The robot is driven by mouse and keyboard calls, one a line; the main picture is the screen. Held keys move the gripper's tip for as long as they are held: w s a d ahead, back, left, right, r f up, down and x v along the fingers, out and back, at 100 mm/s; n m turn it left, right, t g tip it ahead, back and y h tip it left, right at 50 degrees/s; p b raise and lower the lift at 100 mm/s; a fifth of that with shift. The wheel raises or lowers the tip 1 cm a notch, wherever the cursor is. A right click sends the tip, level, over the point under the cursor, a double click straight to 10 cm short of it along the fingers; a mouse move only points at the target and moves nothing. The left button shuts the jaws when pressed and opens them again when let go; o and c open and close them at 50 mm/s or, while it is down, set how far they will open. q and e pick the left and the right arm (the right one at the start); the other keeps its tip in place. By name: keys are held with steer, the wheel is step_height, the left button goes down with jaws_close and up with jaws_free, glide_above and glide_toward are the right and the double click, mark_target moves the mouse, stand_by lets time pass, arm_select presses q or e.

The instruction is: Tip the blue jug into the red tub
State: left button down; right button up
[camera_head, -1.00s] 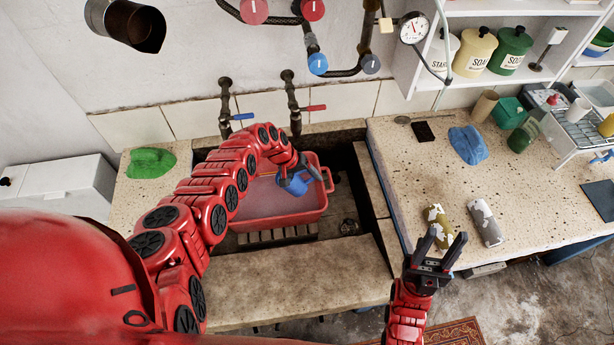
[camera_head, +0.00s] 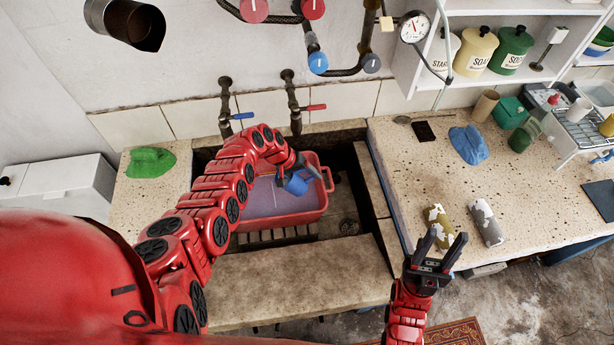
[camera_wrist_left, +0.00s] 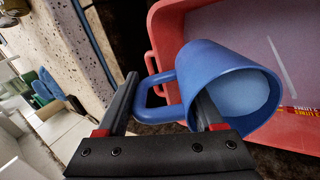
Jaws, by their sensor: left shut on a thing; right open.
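The blue jug (camera_head: 297,185) is over the right part of the red tub (camera_head: 290,219), above its inside. My left gripper (camera_head: 292,166) is shut on the jug's handle. In the left wrist view, my left gripper (camera_wrist_left: 163,92) has a finger on each side of the handle, and the jug (camera_wrist_left: 221,68) is tilted with a pale blue surface inside, liquid or bottom, I cannot tell which. The tub (camera_wrist_left: 166,32) lies behind it, with part of a "litres" label. In the head view, the tub's inside looks lilac. My right gripper (camera_head: 443,245) is open and empty.
The tub stands on slats in the stone trough. Taps with blue (camera_head: 242,116) and red (camera_head: 315,107) levers are behind it. A green cloth (camera_head: 151,162) lies left. On the right counter are a blue cloth (camera_head: 468,144) and two mottled rolls (camera_head: 487,222).

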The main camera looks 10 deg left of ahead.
arm_select(q)
steer(key=b, duration=0.3)
steer(key=shift+w+d+f, duration=0.15)
steer(key=shift+h+b, duration=0.3)
steer(key=shift+b, duration=0.6)
steer(key=shift+s+a+r+b, duration=0.2)
steer(key=shift+s+r+b, duration=0.05)
steer(key=shift+r+b, duration=0.15)
